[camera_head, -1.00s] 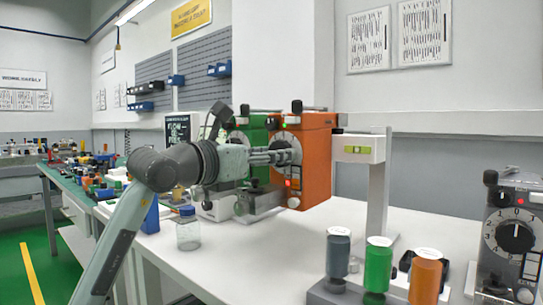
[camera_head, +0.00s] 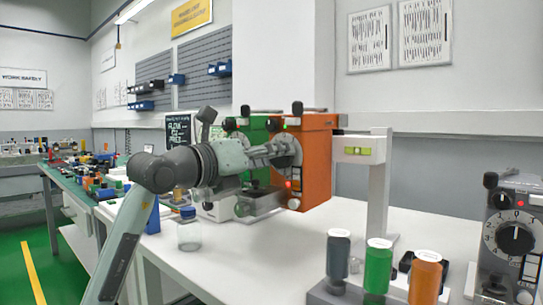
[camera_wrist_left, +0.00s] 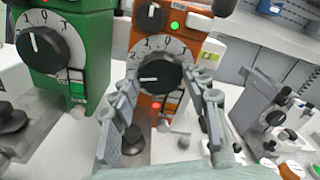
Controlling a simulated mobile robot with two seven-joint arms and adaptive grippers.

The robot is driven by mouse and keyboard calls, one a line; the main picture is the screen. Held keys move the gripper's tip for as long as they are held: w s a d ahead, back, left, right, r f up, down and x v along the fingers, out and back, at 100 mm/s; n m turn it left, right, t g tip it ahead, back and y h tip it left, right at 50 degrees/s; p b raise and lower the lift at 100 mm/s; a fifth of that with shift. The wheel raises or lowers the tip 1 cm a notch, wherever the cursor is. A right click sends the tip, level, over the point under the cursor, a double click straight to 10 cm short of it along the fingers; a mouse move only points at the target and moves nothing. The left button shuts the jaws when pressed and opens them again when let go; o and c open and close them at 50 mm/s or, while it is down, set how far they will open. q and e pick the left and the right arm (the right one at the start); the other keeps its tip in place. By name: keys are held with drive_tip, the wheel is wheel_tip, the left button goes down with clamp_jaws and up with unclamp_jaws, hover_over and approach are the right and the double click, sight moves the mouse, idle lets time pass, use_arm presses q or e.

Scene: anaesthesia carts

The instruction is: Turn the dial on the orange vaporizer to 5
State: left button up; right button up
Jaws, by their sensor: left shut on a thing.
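The orange vaporizer (camera_head: 319,165) stands on the white bench, right of the green one. Its front also shows in the left wrist view (camera_wrist_left: 180,22). Its black dial (camera_wrist_left: 160,76) sits on a pale numbered ring. The dial's white mark points left in the wrist view; I cannot read the numeral there, as a finger partly covers the ring. My left gripper (camera_wrist_left: 165,88) has its fingers on either side of the dial and is shut on it. In the head view the gripper (camera_head: 283,150) hides most of the dial. My right gripper is not in view.
The green vaporizer (camera_head: 256,133) stands close on the left. A grey vaporizer (camera_head: 514,238) stands far right. A white post (camera_head: 377,190) is right of the orange one. A clear jar (camera_head: 188,232) and coloured bottles (camera_head: 379,265) stand on the bench.

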use_arm(q)
drive_tip(key=o, duration=1.2)
drive_tip(key=shift+c, duration=0.2)
drive_tip(key=shift+s+a, duration=0.1)
drive_tip(key=v, duration=1.1)
drive_tip(key=shift+s+a, duration=0.25)
drive_tip(key=shift+s, duration=0.05)
